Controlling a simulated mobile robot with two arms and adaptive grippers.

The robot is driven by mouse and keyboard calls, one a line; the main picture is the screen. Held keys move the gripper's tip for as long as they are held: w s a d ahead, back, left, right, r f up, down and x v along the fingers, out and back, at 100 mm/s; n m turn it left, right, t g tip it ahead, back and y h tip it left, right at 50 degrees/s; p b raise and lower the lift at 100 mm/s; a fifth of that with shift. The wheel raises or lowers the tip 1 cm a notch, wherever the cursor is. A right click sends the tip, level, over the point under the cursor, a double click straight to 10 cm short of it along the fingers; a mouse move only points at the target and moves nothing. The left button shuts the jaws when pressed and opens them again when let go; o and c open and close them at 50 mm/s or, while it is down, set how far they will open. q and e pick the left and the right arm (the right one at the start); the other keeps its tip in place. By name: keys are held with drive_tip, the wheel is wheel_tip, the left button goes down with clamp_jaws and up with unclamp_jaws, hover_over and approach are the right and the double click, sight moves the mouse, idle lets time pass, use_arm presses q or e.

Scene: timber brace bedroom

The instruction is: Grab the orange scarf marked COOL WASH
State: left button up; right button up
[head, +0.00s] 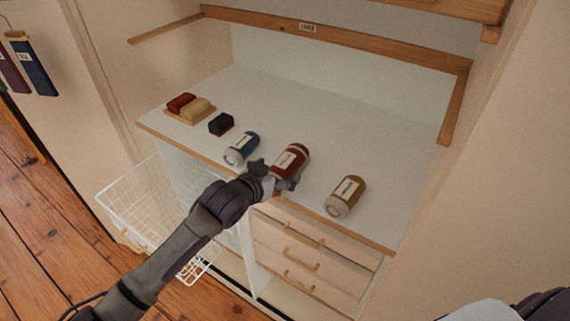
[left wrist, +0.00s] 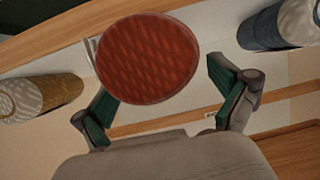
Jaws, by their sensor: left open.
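A rust-red roll (head: 291,160) with a pale label lies on the white counter; the label is too small to read. In the left wrist view its round, ribbed, orange-red end (left wrist: 148,58) faces the camera. It is the roll nearest to orange. My left gripper (head: 278,183) is open at the near end of this roll. In the left wrist view the left gripper's green-padded fingers (left wrist: 165,100) stand apart, to either side of the roll's lower part. I cannot tell whether they touch it. My right gripper is not in view.
A blue roll (head: 241,148) lies left of the red one and a mustard roll (head: 345,196) lies right, both labelled. Drawers (head: 300,258) and a white wire basket (head: 140,205) are below the counter (head: 375,150).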

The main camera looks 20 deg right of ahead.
use_arm(q)
drive_tip(key=shift+x, duration=1.1)
drive_tip(key=c, duration=1.2)
drive_tip(key=shift+c, duration=0.6)
drive_tip(key=shift+r, duration=0.1)
